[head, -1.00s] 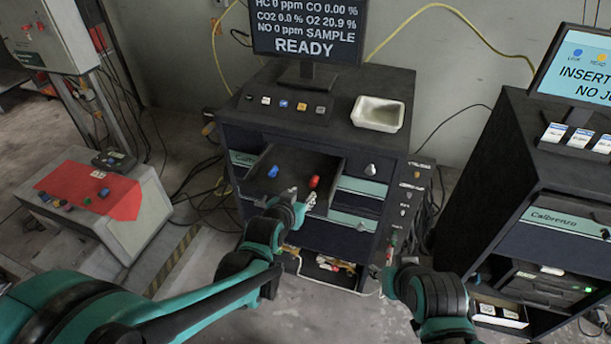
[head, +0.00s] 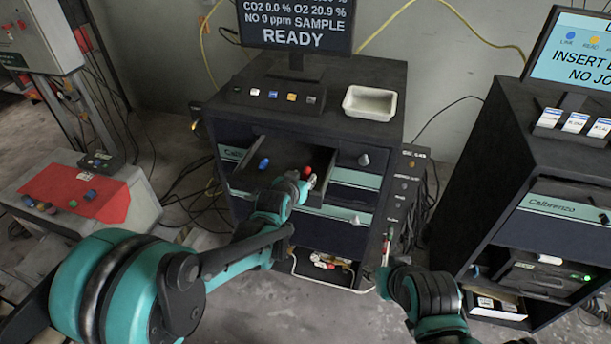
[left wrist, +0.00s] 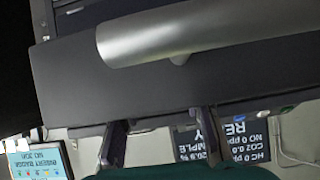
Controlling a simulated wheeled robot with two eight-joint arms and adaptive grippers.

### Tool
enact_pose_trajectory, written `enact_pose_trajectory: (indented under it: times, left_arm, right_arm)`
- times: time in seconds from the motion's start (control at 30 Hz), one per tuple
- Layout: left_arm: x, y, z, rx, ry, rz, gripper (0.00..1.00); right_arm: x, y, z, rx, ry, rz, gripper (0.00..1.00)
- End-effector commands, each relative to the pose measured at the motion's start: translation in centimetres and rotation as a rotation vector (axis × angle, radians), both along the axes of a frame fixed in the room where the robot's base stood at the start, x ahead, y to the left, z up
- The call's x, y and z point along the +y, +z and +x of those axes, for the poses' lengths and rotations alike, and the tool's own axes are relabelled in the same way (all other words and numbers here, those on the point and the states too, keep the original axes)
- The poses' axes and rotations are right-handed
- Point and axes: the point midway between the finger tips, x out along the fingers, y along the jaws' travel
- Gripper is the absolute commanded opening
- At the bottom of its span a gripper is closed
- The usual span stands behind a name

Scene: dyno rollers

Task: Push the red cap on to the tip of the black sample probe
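A red cap (head: 307,171) lies in the open drawer (head: 327,168) of the dark cabinet, with a blue cap (head: 264,164) to its left. My left gripper (head: 311,182) is at the drawer, just in front of the red cap; whether they touch is unclear. In the left wrist view its two fingers (left wrist: 163,143) stand apart with nothing visible between them. My right gripper (head: 383,278) is low, right of the cabinet. A thin upright piece with a reddish part (head: 387,247) rises near it; I cannot tell whether this is the black probe.
A white tray (head: 370,103) and a monitor (head: 295,35) stand on the cabinet top. A silver handle (left wrist: 190,35) is close in the left wrist view. A second cabinet (head: 540,200) stands at the right, and a box with a red mat (head: 115,205) at the left.

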Motion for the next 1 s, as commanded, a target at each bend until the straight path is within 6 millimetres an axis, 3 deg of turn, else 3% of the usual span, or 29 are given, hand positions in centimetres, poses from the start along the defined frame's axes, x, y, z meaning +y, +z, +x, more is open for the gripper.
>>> enact_pose_trajectory:
  times: [0.2,0.33,0.63,1.0]
  left_arm:
    - [0.0,0.0,0.0,0.0,0.0,0.0,0.34]
    - [0.0,0.0,0.0,0.0,0.0,0.0,0.0]
    - [0.0,0.3,0.0,0.0,0.0,0.0,0.0]
    - [0.0,2.3,0.0,0.0,0.0,0.0,0.0]
  right_arm:
    - [0.0,0.0,0.0,0.0,0.0,0.0,0.4]
    - [0.0,0.0,0.0,0.0,0.0,0.0,0.4]
    - [0.0,0.3,0.0,0.0,0.0,0.0,0.4]
    - [0.0,1.7,0.0,0.0,0.0,0.0,0.4]
